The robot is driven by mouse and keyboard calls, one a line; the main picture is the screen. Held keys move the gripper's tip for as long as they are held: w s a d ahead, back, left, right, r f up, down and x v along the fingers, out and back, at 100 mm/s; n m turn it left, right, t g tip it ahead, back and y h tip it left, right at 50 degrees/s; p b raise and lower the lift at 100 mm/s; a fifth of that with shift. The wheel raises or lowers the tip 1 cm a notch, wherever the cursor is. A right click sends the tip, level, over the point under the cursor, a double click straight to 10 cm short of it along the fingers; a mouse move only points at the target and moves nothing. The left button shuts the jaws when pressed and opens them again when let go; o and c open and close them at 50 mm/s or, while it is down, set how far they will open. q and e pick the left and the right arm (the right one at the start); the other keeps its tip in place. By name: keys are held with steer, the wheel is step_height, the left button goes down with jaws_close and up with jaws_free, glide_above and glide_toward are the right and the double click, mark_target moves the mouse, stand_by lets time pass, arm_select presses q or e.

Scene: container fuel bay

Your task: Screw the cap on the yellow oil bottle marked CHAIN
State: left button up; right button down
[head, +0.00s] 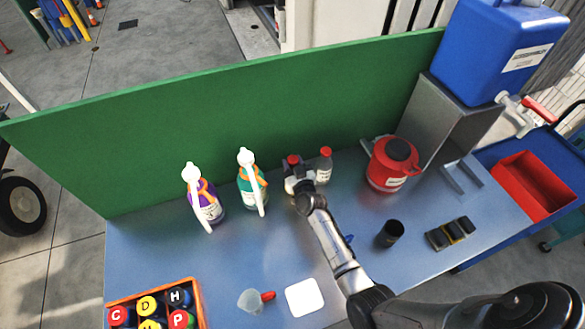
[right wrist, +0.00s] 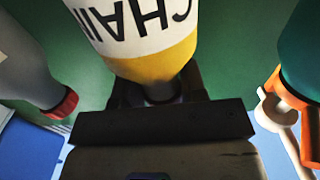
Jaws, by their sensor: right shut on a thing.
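The yellow bottle marked CHAIN (right wrist: 152,35) fills the top of the right wrist view, upside down in the picture, with a white label and a yellow shoulder. In the head view only part of the bottle (head: 290,186) shows beside my arm. My right gripper (head: 300,180) is at its neck end, shut on a small part in deep shadow, seen also in the right wrist view (right wrist: 160,95). I cannot tell whether this is the cap or the neck, nor how a cap sits. A red spot shows just behind the gripper. My left gripper is not in view.
A red-capped bottle (head: 325,166) stands close at the right, a teal bottle (head: 252,185) and a purple one (head: 205,203) at the left. A green panel (head: 250,100) runs behind. A red canister (head: 390,165), black cup (head: 390,233) and orange crate (head: 200,302) stand farther off.

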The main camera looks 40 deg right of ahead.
step_height(320, 180, up, 7)
steer(key=shift+r+p, duration=0.1)
steer(key=shift+p, duration=0.45)
steer(key=shift+r, duration=0.65)
steer(key=shift+f, duration=0.1)
